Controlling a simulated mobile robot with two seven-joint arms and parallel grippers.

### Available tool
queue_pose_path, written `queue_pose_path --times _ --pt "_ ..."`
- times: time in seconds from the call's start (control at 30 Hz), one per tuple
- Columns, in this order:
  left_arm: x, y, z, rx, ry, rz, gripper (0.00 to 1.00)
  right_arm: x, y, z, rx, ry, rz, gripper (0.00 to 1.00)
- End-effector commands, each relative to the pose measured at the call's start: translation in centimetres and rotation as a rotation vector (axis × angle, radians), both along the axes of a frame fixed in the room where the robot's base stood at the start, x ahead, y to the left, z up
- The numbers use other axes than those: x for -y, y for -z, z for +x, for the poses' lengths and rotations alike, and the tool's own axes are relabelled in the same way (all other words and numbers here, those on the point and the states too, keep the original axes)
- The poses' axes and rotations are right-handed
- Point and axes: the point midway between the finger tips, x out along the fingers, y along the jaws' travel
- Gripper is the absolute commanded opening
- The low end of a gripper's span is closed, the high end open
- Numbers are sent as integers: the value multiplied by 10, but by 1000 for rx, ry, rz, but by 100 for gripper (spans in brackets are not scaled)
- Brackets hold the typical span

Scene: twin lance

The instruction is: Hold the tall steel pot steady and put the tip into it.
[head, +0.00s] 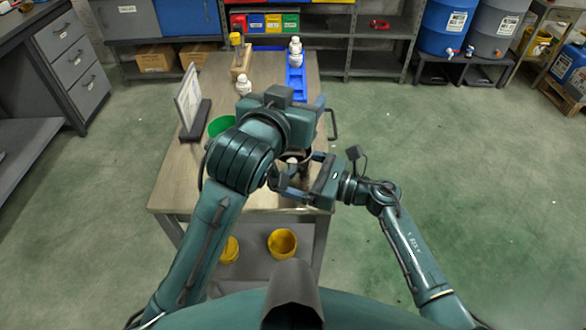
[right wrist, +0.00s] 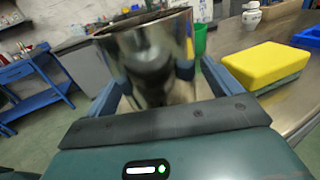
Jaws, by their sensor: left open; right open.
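The tall steel pot (right wrist: 155,60) stands upright between the blue fingers of my right gripper (right wrist: 165,85) in the right wrist view. The fingers lie on either side of it and are open. In the head view, my right gripper (head: 291,172) reaches in from the right at the table's near end, and my left arm hides most of the pot. My left gripper (head: 312,110) is open above the table, higher and farther away. Its fingers are partly hidden by its own wrist. I cannot pick out the tip in either view.
The workbench (head: 180,180) carries a sign on a stand (head: 189,100), a green cup (head: 221,126), a blue rack (head: 297,78) and a white bottle (head: 243,85). A yellow sponge block (right wrist: 272,64) lies beside the pot. Yellow buckets (head: 282,243) sit on the shelf below.

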Motion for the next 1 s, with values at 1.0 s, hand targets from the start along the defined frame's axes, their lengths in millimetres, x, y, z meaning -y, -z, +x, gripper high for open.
queue_pose_path --times 1.0 --pt "0 0 0 0 0 0 64 110 1 -46 -2 0 -1 90"
